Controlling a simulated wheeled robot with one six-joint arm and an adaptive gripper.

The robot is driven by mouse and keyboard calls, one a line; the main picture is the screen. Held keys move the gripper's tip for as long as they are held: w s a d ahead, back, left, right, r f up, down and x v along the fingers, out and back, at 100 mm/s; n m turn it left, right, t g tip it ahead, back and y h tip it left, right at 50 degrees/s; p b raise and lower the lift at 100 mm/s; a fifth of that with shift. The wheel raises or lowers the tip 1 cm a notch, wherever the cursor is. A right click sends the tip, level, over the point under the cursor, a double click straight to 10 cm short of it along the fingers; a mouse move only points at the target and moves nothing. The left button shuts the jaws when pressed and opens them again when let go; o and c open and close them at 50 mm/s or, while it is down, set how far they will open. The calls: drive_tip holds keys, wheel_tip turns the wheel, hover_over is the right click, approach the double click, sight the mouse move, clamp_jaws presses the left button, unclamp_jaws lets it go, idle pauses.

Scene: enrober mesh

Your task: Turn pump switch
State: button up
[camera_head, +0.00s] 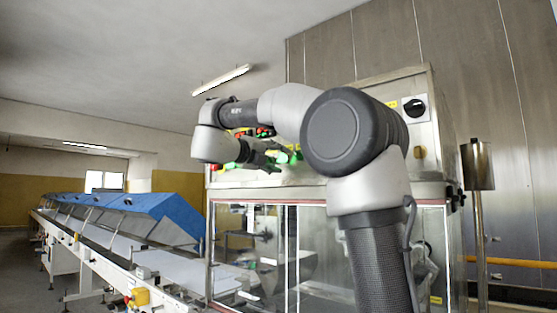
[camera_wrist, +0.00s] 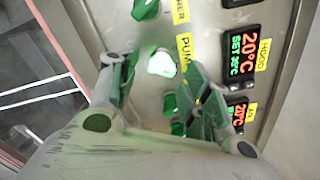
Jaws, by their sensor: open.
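In the wrist view, a green switch with a bright, lit-looking face (camera_wrist: 162,64) sits on the grey panel beside a yellow label reading "PUM" (camera_wrist: 185,48), its end hidden by a finger. My gripper (camera_wrist: 157,76) is open, with one finger on each side of this switch. I cannot tell whether either finger touches it. In the head view, my gripper (camera_head: 270,154) is at the front of the control panel, and my arm hides part of the panel.
Another green switch (camera_wrist: 145,9) is above, by a label ending "RER". A further green switch (camera_wrist: 170,103) is below, close to the right finger. Temperature displays (camera_wrist: 243,52) lie to the right. A conveyor with blue covers (camera_head: 140,212) runs at left.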

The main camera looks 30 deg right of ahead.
drive_tip(key=v, duration=1)
drive_tip(key=shift+a, duration=0.2)
